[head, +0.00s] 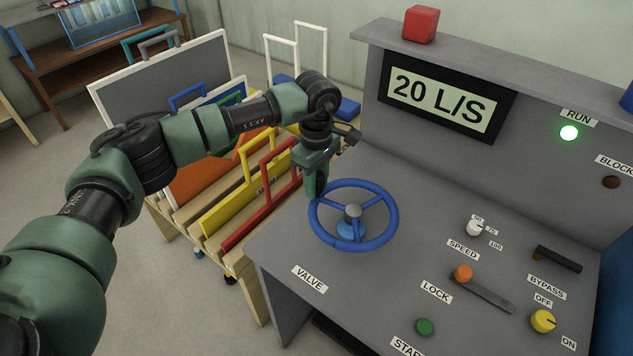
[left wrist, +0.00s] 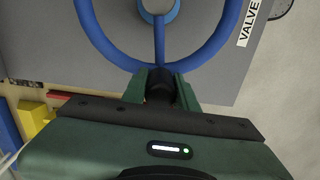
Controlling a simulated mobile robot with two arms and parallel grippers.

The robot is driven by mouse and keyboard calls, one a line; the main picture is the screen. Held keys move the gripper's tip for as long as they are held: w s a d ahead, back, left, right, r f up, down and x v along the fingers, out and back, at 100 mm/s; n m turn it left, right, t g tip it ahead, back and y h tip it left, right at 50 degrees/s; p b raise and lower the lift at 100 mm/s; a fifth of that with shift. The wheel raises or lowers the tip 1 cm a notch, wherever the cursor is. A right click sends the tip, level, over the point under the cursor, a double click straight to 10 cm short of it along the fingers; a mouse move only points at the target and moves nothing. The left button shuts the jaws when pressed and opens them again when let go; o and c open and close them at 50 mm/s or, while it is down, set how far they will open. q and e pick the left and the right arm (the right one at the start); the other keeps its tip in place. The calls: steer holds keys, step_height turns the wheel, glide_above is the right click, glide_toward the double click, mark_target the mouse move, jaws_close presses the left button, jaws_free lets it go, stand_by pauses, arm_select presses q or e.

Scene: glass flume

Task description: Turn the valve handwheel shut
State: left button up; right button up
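The blue valve handwheel (head: 393,218) is a three-spoked ring on a blue hub, mounted on the grey panel above the "VALVE" label (head: 310,279). My left gripper (head: 316,193) points down at the wheel's far-left rim. In the left wrist view, the fingertips (left wrist: 163,73) are at the rim where one spoke of the handwheel (left wrist: 159,38) meets it. The fingers hide that bit of rim, and something dark shows between them. I cannot tell whether they grip it. My right gripper is not in view. The display (head: 441,97) reads 20 L/S.
The green RUN lamp (head: 569,133) is lit. Right of the wheel are a speed knob (head: 475,228), an orange-knobbed lock lever (head: 463,273), a green button (head: 425,327) and a yellow knob (head: 543,321). A wooden rack (head: 250,290) with coloured framed panels stands close left of the console.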

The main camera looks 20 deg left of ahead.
arm_select(q)
jaws_close()
stand_by(1.1)
